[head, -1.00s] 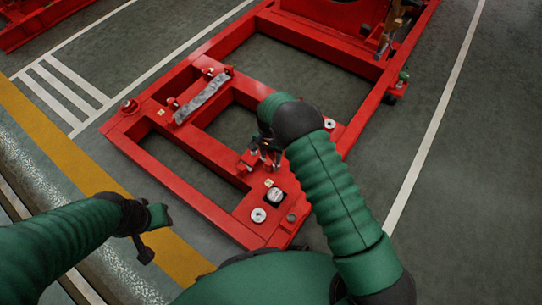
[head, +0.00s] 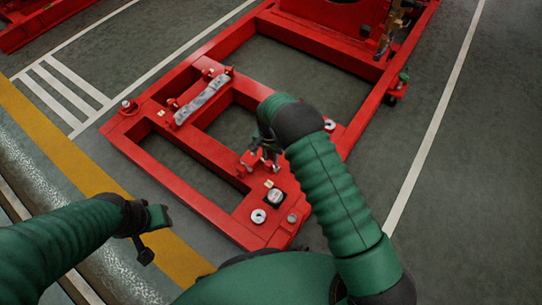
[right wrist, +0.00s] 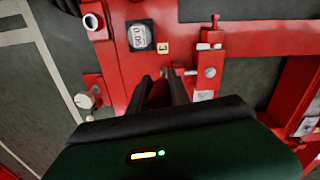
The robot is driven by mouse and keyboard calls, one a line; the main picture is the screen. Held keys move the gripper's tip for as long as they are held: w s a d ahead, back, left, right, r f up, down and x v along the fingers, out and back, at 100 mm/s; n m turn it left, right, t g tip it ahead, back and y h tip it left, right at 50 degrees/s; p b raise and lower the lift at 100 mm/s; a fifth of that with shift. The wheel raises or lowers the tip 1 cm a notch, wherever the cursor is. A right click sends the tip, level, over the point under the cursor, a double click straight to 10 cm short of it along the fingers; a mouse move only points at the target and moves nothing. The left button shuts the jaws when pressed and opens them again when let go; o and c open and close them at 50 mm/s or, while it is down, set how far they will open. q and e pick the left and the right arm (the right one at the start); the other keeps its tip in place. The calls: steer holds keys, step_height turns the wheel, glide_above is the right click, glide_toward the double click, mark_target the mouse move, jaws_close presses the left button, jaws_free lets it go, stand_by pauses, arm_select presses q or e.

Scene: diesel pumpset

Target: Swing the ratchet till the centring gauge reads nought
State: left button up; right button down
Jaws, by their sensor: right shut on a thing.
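The red skid frame (head: 192,148) lies on the floor ahead. My right gripper (head: 265,158) is over its near cross plate, partly hidden by my right forearm. In the right wrist view its two dark fingers (right wrist: 163,84) are shut on a red piece, the ratchet handle (right wrist: 158,97), mostly hidden between them. The centring gauge (head: 275,197) is a dark square block with a pale round face, close to the gripper. It also shows in the right wrist view (right wrist: 138,36), with digits too small to read surely. My left gripper (head: 150,232) hangs empty at the left, away from the frame.
A grey bar (head: 202,100) lies across the frame's far left part. A pale round fitting (head: 258,216) sits beside the gauge, and another (head: 329,124) lies near my right forearm. Red machinery stands at the back.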

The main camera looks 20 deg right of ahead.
steer(key=shift+w, duration=0.15)
stand_by(0.5)
steer(key=shift+w+d+r+g+y, duration=0.2)
steer(key=shift+w+d+g+y, duration=0.1)
steer(key=shift+w+d, duration=0.25)
steer(key=shift+s+d, duration=0.1)
steer(key=c, duration=1.2)
jaws_free()
step_height(320, 180, up, 17)
steer(key=w+p, duration=0.1)
steer(key=p, duration=0.6)
steer(key=shift+w+d+f, duration=0.15)
steer(key=shift+d+f, duration=0.05)
steer(key=shift+d, duration=0.1)
